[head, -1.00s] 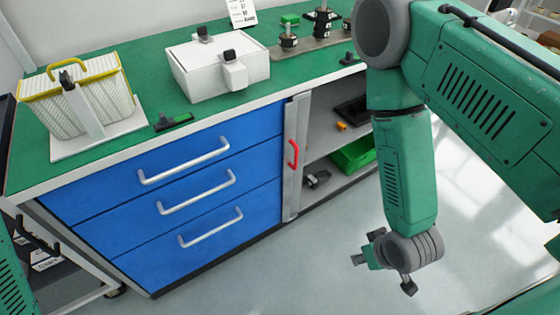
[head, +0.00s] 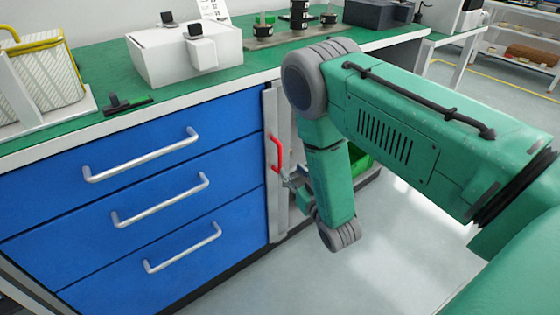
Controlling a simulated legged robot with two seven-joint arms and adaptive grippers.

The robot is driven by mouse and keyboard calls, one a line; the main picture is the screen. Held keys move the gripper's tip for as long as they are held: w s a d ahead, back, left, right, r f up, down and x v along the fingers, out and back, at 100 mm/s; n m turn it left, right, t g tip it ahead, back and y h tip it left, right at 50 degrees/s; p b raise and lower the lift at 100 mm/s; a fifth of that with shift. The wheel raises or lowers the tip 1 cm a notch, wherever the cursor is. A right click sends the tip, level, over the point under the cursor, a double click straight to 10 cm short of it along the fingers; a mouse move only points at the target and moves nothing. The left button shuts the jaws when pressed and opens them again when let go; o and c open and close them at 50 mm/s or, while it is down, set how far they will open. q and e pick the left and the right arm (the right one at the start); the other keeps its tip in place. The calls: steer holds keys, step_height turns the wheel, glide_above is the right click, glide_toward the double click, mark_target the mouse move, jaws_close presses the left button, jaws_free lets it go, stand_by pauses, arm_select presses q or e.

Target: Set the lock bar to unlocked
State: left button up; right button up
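No part in view is marked as the lock bar, and I cannot tell for sure which it is. On the bench, a white box (head: 165,58) has two black-knobbed parts, one on its top and one on a white piece (head: 203,52) at its front right. My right gripper (head: 290,183) is low in front of the cabinet, close beside the red handle (head: 275,153) on the grey sliding door (head: 279,205). Contact is unclear, and its fingers are too small to read. My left gripper is out of view.
A yellow-rimmed basket (head: 45,75) stands at left. Black round parts (head: 299,14) and a dark box (head: 378,13) stand farther back. A green bin (head: 360,160) shows partly behind my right arm. The floor at right is clear.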

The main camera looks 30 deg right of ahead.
mark_target(281, 158)
steer(key=w+b, duration=0.1)
steer(key=w, duration=0.5)
steer(key=shift+w+d+b, duration=0.15)
steer(key=shift+w+b, duration=0.05)
steer(key=shift+b, duration=0.15)
steer(key=shift+w+d, duration=0.1)
steer(key=shift+w, duration=0.5)
steer(key=shift+w+d, duration=0.1)
jaws_close()
